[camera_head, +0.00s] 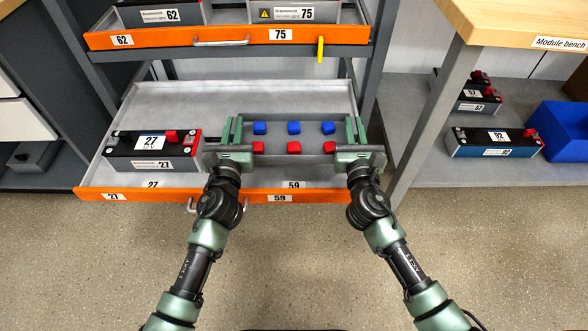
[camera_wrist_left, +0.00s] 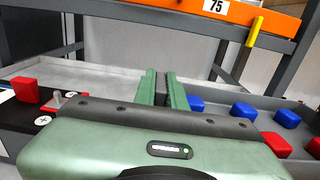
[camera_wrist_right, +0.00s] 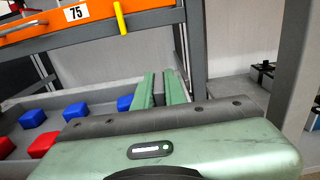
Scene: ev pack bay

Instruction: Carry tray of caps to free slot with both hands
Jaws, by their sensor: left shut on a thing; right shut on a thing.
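The grey tray of caps (camera_head: 311,138) is at the right half of the pulled-out shelf, at label 59. It holds a row of three blue caps (camera_head: 293,128) at the back and three red caps (camera_head: 294,147) in front. My left gripper (camera_head: 234,130) is shut on the tray's left end. My right gripper (camera_head: 355,130) is shut on its right end. The tray looks level. I cannot tell whether its underside touches the shelf. Both wrist views show the fingers closed at the tray's ends, with caps beside them.
A black and grey battery module 27 (camera_head: 152,149) stands close left of my left gripper on the orange-fronted shelf (camera_head: 225,196). An upper shelf (camera_head: 230,36) carries modules 62 and 75, with a yellow tag (camera_head: 320,50) hanging down. Right are a module bench (camera_head: 520,22) and a blue bin (camera_head: 563,130).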

